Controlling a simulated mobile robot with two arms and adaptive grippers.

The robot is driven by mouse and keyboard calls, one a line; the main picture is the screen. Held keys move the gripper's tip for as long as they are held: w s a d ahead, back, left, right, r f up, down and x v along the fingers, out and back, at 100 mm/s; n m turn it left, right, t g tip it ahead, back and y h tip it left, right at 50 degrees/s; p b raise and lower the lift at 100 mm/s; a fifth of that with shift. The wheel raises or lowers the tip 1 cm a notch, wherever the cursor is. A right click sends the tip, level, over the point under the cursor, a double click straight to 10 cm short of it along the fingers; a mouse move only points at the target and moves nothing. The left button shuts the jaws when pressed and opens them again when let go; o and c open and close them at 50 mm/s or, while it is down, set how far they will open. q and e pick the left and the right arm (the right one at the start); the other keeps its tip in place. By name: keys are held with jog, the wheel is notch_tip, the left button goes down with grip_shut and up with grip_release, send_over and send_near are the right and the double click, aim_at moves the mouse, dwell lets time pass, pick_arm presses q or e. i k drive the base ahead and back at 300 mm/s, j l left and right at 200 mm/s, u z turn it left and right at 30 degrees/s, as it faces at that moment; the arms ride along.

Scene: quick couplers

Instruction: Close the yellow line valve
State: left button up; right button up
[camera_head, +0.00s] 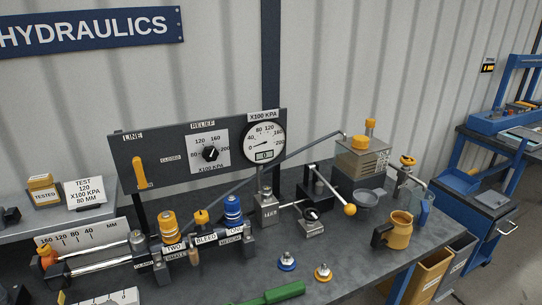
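The yellow line valve (139,173) is a yellow lever on the left part of the dark upright panel (185,174), below the LINE label. The lever stands close to vertical. A small CLOSED label (170,158) is to its right, and the lever does not point at it. Another small label sits by the lever's lower end, too small to read surely. Neither of my grippers can be made out in this view, and nothing touches the lever.
Yellow and blue couplers (169,229) stand on a rail in front of the panel. A pump lever with a yellow ball (350,210), a yellow mug (398,231) and a green bar (271,297) are on the bench (345,255). The gauge (264,143) is on the panel's right.

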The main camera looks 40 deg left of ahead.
aim_at(139, 167)
jog(key=u, duration=2.25)
jog(key=k+j+u, duration=0.1)
jog(key=j+u, duration=0.15)
jog(key=j, duration=0.4)
jog(key=j+u, duration=0.2)
jog(key=j, duration=0.45)
